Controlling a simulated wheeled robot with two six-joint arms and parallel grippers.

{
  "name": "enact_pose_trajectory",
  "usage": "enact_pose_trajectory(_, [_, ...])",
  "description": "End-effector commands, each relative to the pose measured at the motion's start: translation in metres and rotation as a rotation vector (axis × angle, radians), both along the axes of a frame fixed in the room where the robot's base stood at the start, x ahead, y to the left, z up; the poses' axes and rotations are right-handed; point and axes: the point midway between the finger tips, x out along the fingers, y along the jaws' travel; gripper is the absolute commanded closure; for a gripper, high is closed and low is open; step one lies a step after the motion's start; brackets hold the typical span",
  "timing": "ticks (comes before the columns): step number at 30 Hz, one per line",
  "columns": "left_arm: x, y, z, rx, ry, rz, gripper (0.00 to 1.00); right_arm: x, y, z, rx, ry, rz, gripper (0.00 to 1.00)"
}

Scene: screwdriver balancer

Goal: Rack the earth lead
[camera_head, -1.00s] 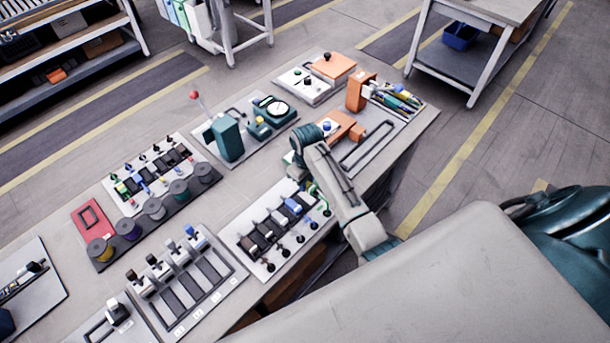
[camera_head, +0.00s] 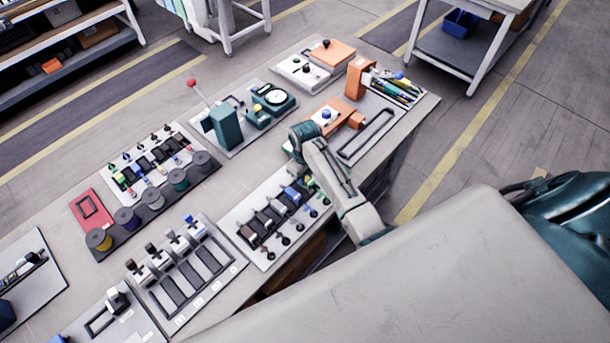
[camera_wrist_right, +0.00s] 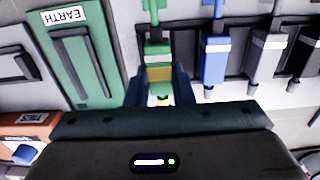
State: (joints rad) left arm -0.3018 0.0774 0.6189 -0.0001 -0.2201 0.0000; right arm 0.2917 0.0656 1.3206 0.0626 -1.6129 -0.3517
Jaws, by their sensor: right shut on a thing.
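In the right wrist view my right gripper (camera_wrist_right: 160,92) is shut on the green earth lead's body (camera_wrist_right: 157,52), which has a yellow band. The lead lines up with the row beside the blue lead (camera_wrist_right: 214,58), at the row's left end. I cannot tell whether it touches the dark strip behind it. A green panel with an EARTH label (camera_wrist_right: 65,18) and a dark slot lies just left of the gripper. In the head view my right wrist hides the fingertips and most of the lead. My left gripper is not in view.
Grey and black leads (camera_wrist_right: 268,50) stand to the right of the blue one. In the head view their light tray (camera_head: 240,215) lies near the table's front edge. An orange fixture (camera_head: 340,115) stands close behind the wrist. Spools (camera_head: 127,220) line the back left.

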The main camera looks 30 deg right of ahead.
Motion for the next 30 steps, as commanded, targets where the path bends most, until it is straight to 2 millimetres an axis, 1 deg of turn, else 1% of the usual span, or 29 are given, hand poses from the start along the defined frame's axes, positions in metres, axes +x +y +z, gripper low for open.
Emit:
enact_pose_trajectory(18, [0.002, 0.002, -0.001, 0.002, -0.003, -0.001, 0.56, 0.000, 0.000, -0.011, 0.000, 0.000, 0.000, 0.99])
enact_pose_trajectory(30, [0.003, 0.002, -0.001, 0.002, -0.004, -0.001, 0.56, 0.000, 0.000, -0.012, 0.000, 0.000, 0.000, 0.99])
